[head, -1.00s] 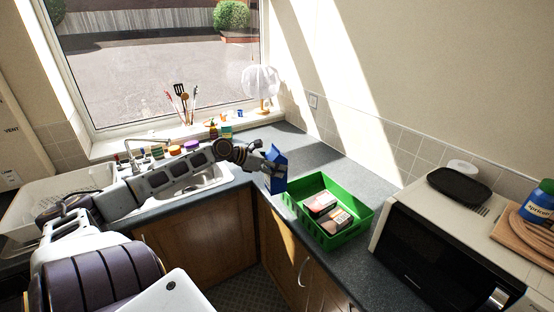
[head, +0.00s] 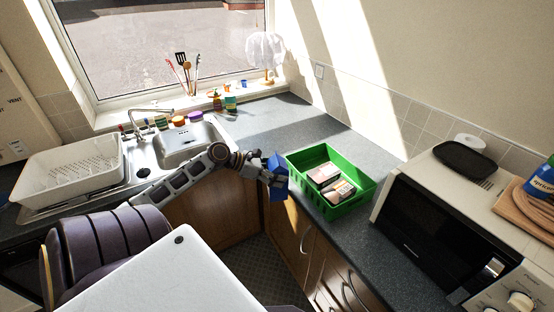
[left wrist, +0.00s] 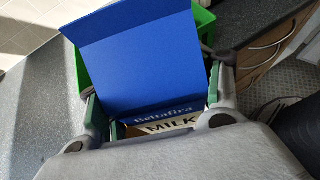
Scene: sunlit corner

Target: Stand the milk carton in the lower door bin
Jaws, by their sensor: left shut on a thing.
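The blue milk carton (head: 278,183) is in my left gripper (head: 270,177), in front of the left end of the green crate in the head view. In the left wrist view the carton (left wrist: 140,62) shows its blue side and the word MILK, with one finger on each side of it. The left gripper also shows there (left wrist: 155,112), shut on the carton. In the head view the carton is near the counter's front edge and looks slightly tilted. I see no lower door bin. My right gripper is not in view.
The green crate (head: 352,200) holds packaged items (head: 338,190) on the grey counter (head: 290,125). A microwave (head: 425,240) stands at the right. The sink (head: 190,142) and a white dish rack (head: 70,172) are at the left. Wooden cupboards (head: 215,212) lie below the counter.

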